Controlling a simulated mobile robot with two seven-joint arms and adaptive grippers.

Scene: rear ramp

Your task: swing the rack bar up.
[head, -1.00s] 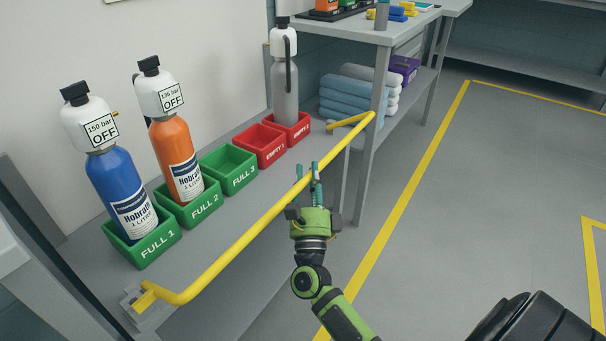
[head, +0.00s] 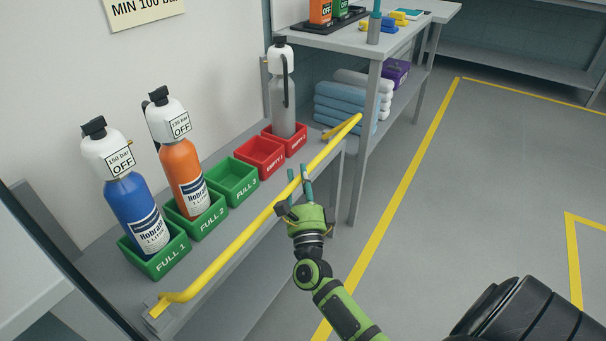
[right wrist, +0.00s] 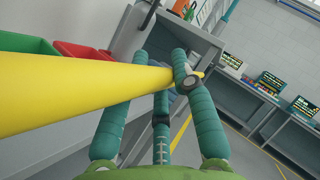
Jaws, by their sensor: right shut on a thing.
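The yellow rack bar (head: 232,245) runs along the front edge of the rack shelf. Its bent ends rise from the shelf near the front left corner and beside the far red bin, so the long part stands above the shelf edge. My right gripper (head: 299,184) is shut on the bar past its middle, toward the far end. In the right wrist view the bar (right wrist: 70,92) passes between the teal fingers (right wrist: 165,82). My left gripper is not in view.
Behind the bar stand a blue cylinder (head: 132,205) and an orange cylinder (head: 182,172) in green bins, an empty green bin (head: 232,182), an empty red bin (head: 261,158) and a grey cylinder (head: 283,105) in a red bin. A table (head: 372,47) adjoins at the back. Floor to the right is clear.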

